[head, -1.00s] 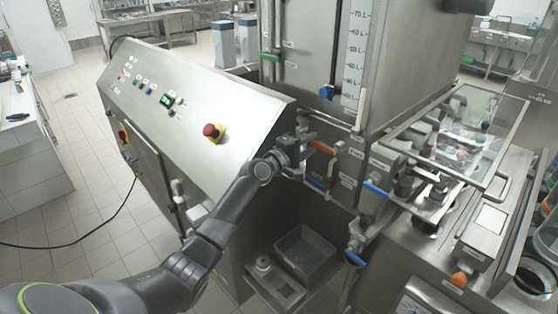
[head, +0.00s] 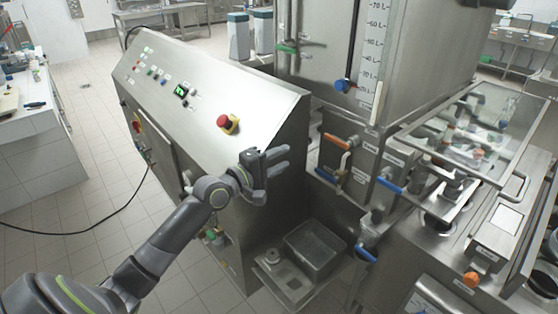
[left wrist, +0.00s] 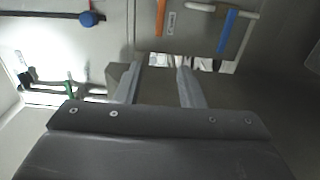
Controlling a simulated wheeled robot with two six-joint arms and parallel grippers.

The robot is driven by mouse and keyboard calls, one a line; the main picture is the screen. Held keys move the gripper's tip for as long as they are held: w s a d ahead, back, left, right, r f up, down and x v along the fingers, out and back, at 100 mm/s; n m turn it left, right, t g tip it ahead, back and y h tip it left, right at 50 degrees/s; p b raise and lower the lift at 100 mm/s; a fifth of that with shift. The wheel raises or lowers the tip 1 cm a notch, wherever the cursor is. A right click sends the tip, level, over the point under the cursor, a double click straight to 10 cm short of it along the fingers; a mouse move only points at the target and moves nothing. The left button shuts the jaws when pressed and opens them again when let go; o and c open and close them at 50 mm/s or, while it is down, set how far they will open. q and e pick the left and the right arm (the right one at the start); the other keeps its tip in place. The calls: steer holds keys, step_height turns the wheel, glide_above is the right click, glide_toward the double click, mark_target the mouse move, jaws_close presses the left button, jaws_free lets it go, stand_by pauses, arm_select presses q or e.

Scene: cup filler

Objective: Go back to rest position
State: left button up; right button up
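My left gripper (head: 277,166) is in front of the right end of the sloped control panel, in the air, clear of the orange-handled valve (head: 337,141) to its right. In the left wrist view its two fingers (left wrist: 157,80) stand apart with nothing between them. The orange handle (left wrist: 160,18) and a blue handle (left wrist: 228,32) show beyond the fingertips in that view. My right gripper is in neither view.
The control panel (head: 175,85) with a red emergency button (head: 225,121) stands beside my left arm. The steel tank (head: 415,50), blue-handled valves (head: 366,253) and a glass-covered station (head: 475,130) are to the right. A grey bin (head: 314,250) sits low below the gripper.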

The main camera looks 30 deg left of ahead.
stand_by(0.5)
arm_select(q)
steer(key=s+d+f+m+g+y, duration=0.1)
steer(key=s+d+f+m+g, duration=0.2)
steer(key=s+f, duration=0.45)
steer(key=s+d+f+m+g+y, duration=0.1)
steer(key=s+f+m+g, duration=0.25)
steer(key=s+f, duration=0.35)
steer(key=s+a+f+m+g+y, duration=0.1)
steer(key=s+f+m+g+y, duration=0.25)
steer(key=s, duration=0.75)
steer(key=s+a+f+m+g+y, duration=0.1)
steer(key=s+f+m+g+y, duration=0.25)
steer(key=s, duration=0.85)
step_height(320, 180, down, 27)
steer(key=a+g+h+b, duration=0.1)
steer(key=a+b, duration=0.1)
steer(key=s+d+f+g+b, duration=0.1)
steer(key=s+f, duration=1.4)
steer(key=f, duration=0.2)
steer(key=shift+d+f+h, duration=0.15)
steer(key=shift+f+h, duration=0.1)
steer(key=shift+h, duration=0.15)
